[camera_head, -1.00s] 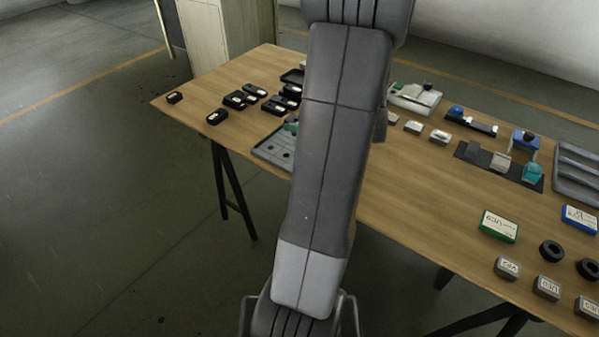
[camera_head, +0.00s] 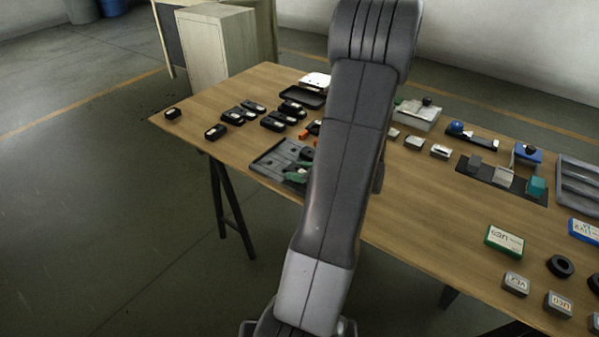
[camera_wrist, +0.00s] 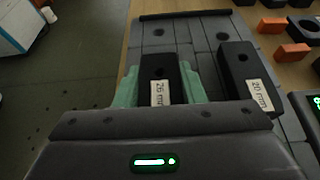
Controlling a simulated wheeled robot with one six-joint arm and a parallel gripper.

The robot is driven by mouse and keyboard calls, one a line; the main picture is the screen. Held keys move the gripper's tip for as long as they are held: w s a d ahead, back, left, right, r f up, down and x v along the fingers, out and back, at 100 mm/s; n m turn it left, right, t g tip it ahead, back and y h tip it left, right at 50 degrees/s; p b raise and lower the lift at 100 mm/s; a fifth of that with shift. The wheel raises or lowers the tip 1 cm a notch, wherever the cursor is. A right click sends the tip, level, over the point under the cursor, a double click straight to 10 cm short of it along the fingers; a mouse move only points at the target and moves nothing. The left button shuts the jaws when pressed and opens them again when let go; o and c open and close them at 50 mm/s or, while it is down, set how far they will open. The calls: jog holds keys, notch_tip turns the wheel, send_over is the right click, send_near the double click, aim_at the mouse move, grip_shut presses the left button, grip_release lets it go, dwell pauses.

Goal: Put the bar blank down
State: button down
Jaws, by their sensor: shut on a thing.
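My gripper (camera_wrist: 160,88) has green fingers and is shut on a dark bar blank (camera_wrist: 158,67) labelled 25 mm, seen in the wrist view. The blank is over a grey plate (camera_wrist: 160,33) with holes; I cannot tell whether it touches the plate. A second dark blank (camera_wrist: 240,63), labelled 20 mm, lies on the plate to the right of the held one, apart from it. In the head view, the green fingers (camera_head: 300,172) are at the right part of the grey plate (camera_head: 268,163), partly hidden by my arm.
Orange blocks (camera_wrist: 272,25) lie beyond the plate's right side. Several black labelled pieces (camera_head: 233,115) and a black tray (camera_head: 303,96) stand farther back on the wooden table (camera_head: 185,138). Stands, boxes and rings fill its right side. Bare wood shows left of the plate.

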jog(key=shift+r, duration=0.1)
jog(key=c, duration=0.9)
grip_release()
jog(key=shift+s+d+r, duration=0.1)
jog(key=shift+d, duration=0.1)
jog(key=v, duration=1.1)
jog(key=shift+s+d+p, duration=0.2)
jog(key=shift+s+p, duration=0.05)
jog(key=shift+p, duration=0.15)
